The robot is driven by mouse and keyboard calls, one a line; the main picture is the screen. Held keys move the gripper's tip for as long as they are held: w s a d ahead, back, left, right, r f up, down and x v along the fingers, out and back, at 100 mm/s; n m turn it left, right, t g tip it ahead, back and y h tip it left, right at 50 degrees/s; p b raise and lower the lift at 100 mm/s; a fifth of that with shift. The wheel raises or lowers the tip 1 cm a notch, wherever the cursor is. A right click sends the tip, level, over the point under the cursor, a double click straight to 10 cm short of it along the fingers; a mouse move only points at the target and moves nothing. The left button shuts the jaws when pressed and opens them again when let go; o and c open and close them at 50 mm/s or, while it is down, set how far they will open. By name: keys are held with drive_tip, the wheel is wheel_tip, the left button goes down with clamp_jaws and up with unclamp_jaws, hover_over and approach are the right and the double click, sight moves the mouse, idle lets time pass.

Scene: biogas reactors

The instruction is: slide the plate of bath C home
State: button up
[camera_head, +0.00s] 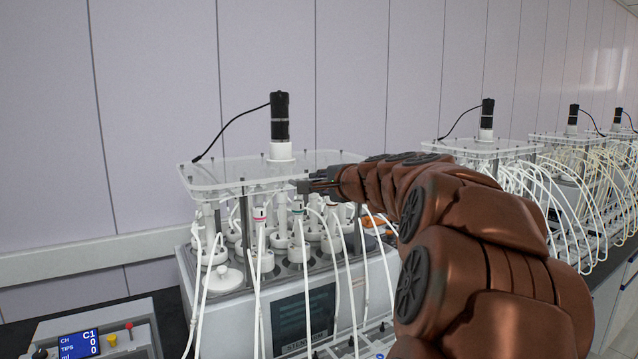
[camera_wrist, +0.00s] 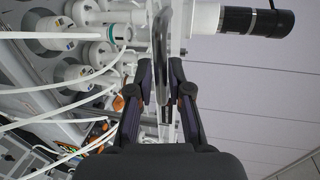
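The nearest bath (camera_head: 215,276) has a clear plate (camera_head: 225,176) above its bottles, with a black motor (camera_head: 280,117) standing upright on top. A small display beside this bath reads C1. My gripper (camera_head: 303,186) reaches in from the right to the plate's front edge. In the wrist view the plate shows edge-on, and a grey rounded bar (camera_wrist: 161,40) at its edge runs between the two fingertips (camera_wrist: 162,85). The fingers lie close on both sides of the bar. I cannot tell whether they press on it. My arm hides the plate's right front part.
White tubes (camera_head: 345,270) hang in front of the bath. The display unit (camera_head: 90,335) stands at the lower left. More baths with clear plates (camera_head: 485,147) and motors stand in a row to the right. A panelled wall (camera_head: 150,70) is close behind.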

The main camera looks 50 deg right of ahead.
drive_tip(key=shift+o, duration=1.4)
drive_tip(key=shift+w, duration=0.15)
drive_tip(key=v, duration=1.2)
